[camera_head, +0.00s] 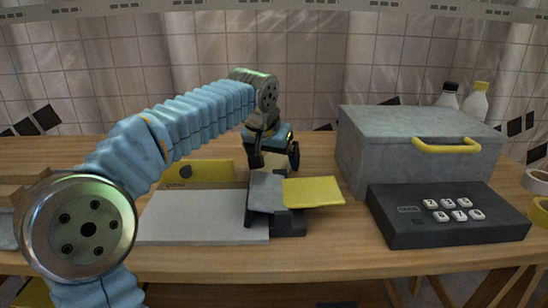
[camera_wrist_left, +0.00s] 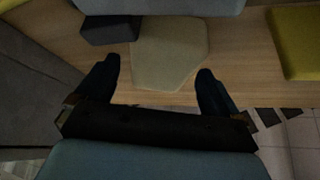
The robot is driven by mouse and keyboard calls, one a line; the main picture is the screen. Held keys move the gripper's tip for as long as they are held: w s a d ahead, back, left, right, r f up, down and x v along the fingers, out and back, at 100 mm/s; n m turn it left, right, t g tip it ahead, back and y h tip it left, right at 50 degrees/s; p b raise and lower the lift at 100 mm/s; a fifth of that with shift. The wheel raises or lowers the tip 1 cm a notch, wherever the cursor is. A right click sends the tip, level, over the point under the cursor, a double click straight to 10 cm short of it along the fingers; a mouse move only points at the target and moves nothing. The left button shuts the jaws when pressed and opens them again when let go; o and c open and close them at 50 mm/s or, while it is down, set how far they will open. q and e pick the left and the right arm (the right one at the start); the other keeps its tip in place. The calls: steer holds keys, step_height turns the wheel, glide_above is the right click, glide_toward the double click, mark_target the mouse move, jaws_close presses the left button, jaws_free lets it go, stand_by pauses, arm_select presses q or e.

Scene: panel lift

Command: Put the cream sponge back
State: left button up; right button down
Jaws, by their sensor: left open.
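The cream sponge (camera_wrist_left: 170,50) is a pale, many-sided block on the wooden table in the left wrist view. I cannot make it out in the head view, where a tilted grey panel (camera_head: 265,192) with a yellow flap (camera_head: 313,191) stands in front of that spot. My left gripper (camera_head: 275,160) points down behind this panel. In the left wrist view the gripper (camera_wrist_left: 158,66) is open, its fingers apart toward either side of the sponge. I cannot tell whether they touch it. My right gripper is not in view.
A dark block (camera_wrist_left: 108,30) lies beside the sponge. A white board (camera_head: 205,217) and an upright yellow plate (camera_head: 210,172) are at left. At right are a grey box (camera_head: 375,150) with a yellow handle and a black keypad (camera_head: 405,230). Two bottles (camera_head: 474,102) stand behind the box.

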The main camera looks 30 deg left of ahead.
arm_select(q)
steer(key=shift+r, duration=0.25)
steer(key=p+v, duration=0.2)
steer(key=v, duration=1)
steer(key=shift+r, duration=0.4)
